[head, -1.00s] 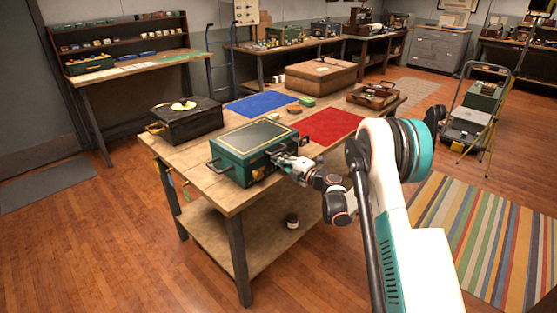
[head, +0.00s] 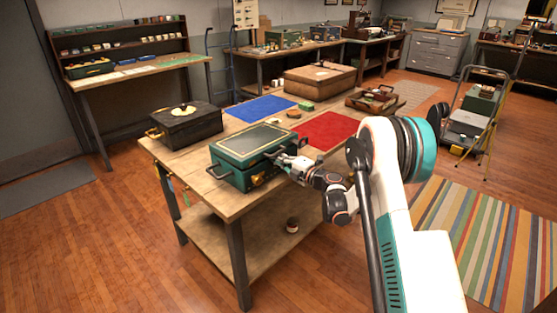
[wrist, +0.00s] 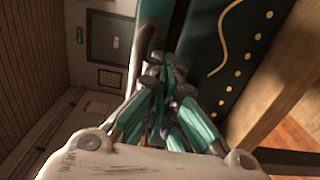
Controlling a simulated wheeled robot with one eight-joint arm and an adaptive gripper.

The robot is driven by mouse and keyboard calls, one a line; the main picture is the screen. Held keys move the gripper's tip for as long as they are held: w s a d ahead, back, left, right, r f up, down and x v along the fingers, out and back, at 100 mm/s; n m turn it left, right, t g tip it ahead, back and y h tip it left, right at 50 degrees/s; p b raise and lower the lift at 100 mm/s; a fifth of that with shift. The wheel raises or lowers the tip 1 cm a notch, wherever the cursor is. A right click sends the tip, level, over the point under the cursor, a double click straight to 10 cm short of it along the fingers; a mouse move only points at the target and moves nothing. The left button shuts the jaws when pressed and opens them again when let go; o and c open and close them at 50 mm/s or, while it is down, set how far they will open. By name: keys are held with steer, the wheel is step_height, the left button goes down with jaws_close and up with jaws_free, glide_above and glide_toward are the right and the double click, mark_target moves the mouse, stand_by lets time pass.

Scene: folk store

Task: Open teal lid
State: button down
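The teal box (head: 232,177) stands on the near part of the wooden table. Its teal lid (head: 250,140) has a gold-edged top panel and looks down on the box. A dark handle shows at the box's left end. My gripper (head: 284,160) is at the box's right side, at about lid height. In the wrist view, my gripper's fingers (wrist: 166,77) are drawn close together beside the teal surfaces. The box wall (wrist: 236,45) with gold dots and a curved line is to their right. Whether anything is between the fingertips is hidden.
A black case (head: 186,130) stands left of the teal box. A blue mat (head: 260,108), a red mat (head: 327,130) and a brown case (head: 320,80) are farther back on the table. A small wooden tray (head: 373,100) is near its right edge.

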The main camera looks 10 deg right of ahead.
steer(key=shift+r, duration=0.2)
steer(key=shift+w+r+p, duration=0.1)
steer(key=shift+r+p, duration=0.5)
steer(key=shift+r, duration=0.65)
steer(key=shift+w+a+r+p, duration=0.15)
steer(key=shift+r+p, duration=0.35)
steer(key=shift+r, duration=0.75)
steer(key=shift+w+a+r+p, duration=0.15)
steer(key=shift+r+p, duration=0.2)
steer(key=shift+r, duration=0.25)
steer(key=shift+w+a+r+p, duration=0.15)
steer(key=shift+r+p, duration=0.15)
steer(key=shift+r, duration=0.3)
